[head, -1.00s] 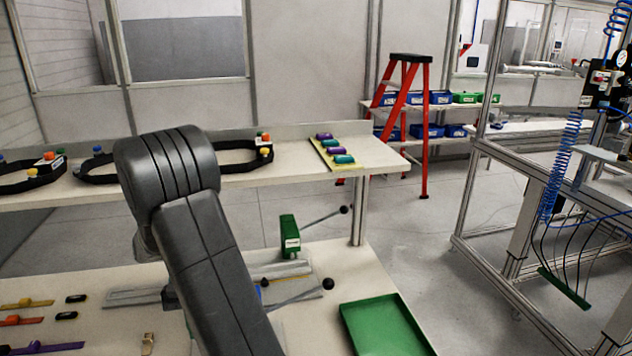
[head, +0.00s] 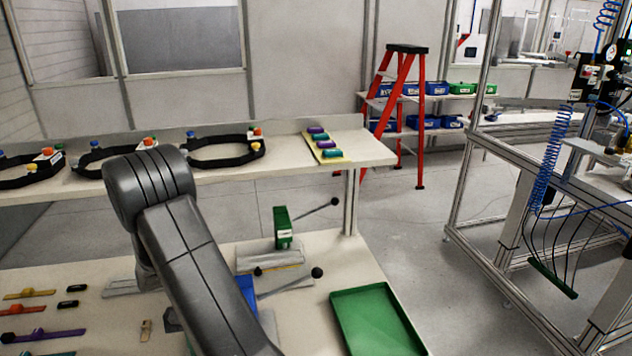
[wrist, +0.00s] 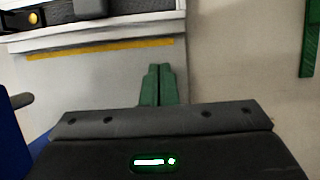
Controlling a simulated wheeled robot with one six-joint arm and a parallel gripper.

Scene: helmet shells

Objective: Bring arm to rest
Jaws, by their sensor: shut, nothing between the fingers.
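My gripper (wrist: 158,86) shows in the wrist view. Its two green fingers are side by side with no gap and hold nothing. The dark gripper body (wrist: 165,140) fills the bottom of that view. In the head view my grey arm (head: 195,250) is bent over the white table, and the gripper is hidden behind or below it.
A green tray (head: 337,296) lies on the table (head: 335,255) right of my arm. A fixture with a green block (head: 283,228) and black-knobbed levers stands behind it. Coloured strips (head: 42,335) lie at left. Dark bands (head: 215,163) rest on the raised shelf. A red ladder (head: 402,80) stands beyond.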

